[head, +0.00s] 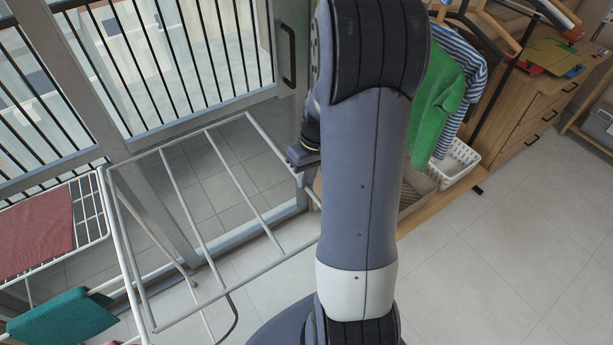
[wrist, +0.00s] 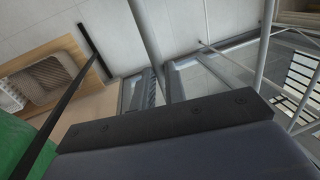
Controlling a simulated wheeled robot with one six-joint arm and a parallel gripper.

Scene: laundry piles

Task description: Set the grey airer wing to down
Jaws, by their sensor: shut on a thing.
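The grey airer wing (head: 185,205) is a pale tube frame with several cross bars, standing out from the airer's left part in the head view. Its exact tilt is hard to tell. My gripper (head: 304,160) is at the wing's far right edge, mostly hidden behind my arm. In the wrist view, my gripper (wrist: 160,86) is shut on a pale bar of the wing (wrist: 146,42). The airer's body (head: 103,212) carries a dark red cloth (head: 35,230) and a teal cloth (head: 62,317).
A glass door with black railings (head: 190,55) stands behind the wing. To the right are a green garment (head: 435,108) on a rail, a white basket (head: 455,163) and a wooden drawer unit (head: 540,105). The tiled floor (head: 500,260) at the right is clear.

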